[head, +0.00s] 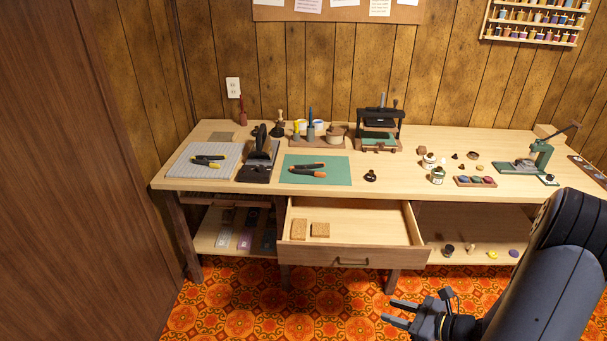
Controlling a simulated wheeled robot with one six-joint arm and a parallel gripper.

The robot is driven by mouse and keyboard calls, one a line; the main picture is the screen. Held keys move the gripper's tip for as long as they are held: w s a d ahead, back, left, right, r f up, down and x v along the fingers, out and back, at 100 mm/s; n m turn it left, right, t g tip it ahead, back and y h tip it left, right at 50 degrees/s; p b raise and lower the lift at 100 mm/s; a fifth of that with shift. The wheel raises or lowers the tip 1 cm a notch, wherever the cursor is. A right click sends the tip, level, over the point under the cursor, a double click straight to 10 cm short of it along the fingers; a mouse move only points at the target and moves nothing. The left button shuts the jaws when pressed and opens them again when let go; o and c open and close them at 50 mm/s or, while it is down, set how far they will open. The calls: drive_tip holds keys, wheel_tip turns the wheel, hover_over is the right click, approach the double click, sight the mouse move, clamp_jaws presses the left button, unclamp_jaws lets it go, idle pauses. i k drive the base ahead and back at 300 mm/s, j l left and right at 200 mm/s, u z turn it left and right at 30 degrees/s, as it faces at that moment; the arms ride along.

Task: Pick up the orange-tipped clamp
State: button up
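The clamp with orange tips and dark handles (309,169) lies on the green mat (340,178) on the workbench, left of centre. A similar clamp with yellow parts (207,161) lies on the grey gridded mat (184,168) at the bench's left end. My gripper (390,312) is at the lower right, in front of the bench and well away from the clamp. Its two fingers are apart, with nothing seen between them.
An open drawer (370,226) with two cork blocks (309,230) sticks out below the green mat. A black press (259,160) stands left of that mat. Small jars and a green machine (540,158) are on the right. Patterned floor (325,300) lies clear in front.

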sight(305, 172)
drive_tip(key=i+u, duration=0.15)
drive_tip(key=i, duration=0.35)
drive_tip(key=i+l+u, duration=0.1)
drive_tip(key=i, duration=0.4)
drive_tip(key=i+l+u, duration=0.15)
drive_tip(key=i, duration=0.35)
drive_tip(key=i+l+u, duration=0.1)
drive_tip(key=i+l, duration=0.15)
drive_tip(key=i, duration=0.25)
